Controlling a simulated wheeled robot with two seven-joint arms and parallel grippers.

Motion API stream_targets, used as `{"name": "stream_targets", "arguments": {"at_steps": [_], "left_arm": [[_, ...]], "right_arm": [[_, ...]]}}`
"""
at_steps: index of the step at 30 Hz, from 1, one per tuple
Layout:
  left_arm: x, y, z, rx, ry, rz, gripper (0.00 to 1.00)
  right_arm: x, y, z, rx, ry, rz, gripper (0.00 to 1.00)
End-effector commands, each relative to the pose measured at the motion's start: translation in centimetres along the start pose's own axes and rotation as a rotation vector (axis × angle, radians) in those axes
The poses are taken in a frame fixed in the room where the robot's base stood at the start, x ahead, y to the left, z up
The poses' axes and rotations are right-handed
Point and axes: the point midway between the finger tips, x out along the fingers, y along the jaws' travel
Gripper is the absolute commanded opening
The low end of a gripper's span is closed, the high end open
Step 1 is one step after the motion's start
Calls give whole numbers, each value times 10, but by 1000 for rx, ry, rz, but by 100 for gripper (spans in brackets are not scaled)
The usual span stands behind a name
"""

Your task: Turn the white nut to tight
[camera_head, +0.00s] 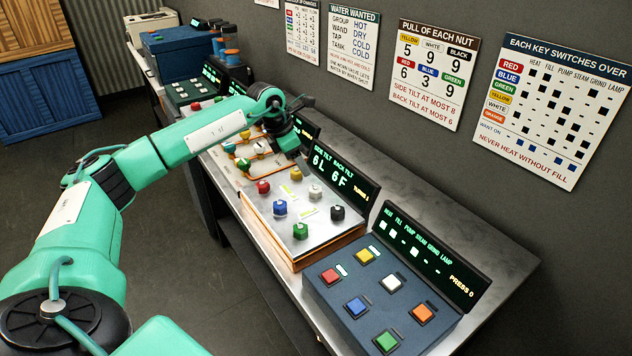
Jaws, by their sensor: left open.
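The white nut (315,191) stands on the silver top of the nut panel (262,222), between the yellow nut (296,174) and the black nut (338,212). Red (263,187), blue (280,208) and green (300,230) nuts are on the same panel. My left gripper (285,150) is open, beyond and to the left of the white nut, over the neighbouring valve panel. It is apart from the white nut; its fingertips are hard to make out. My right gripper is out of view.
The tilt display (340,180) behind the nuts reads 6L 6F and TURNS 1. A blue key box (345,285) with coloured keys stands at the near end. The neighbouring panel (228,165) has orange and white parts. Wall charts include a nut pull chart (433,75).

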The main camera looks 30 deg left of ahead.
Motion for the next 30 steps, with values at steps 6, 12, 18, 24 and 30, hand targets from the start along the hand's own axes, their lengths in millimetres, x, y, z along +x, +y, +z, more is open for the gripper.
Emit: {"name": "stream_targets", "arguments": {"at_steps": [6, 12, 18, 24, 30], "left_arm": [[47, -1, 1, -1, 2, -4, 57], [83, -1, 1, -2, 0, -3, 57], [102, 0, 1, 0, 0, -1, 57], [106, 0, 0, 1, -1, 0, 57], [105, 0, 0, 0, -1, -1, 43]], "right_arm": [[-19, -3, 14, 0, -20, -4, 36], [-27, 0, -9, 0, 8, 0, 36], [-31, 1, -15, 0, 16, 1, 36], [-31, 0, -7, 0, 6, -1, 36], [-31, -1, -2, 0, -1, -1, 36]]}}
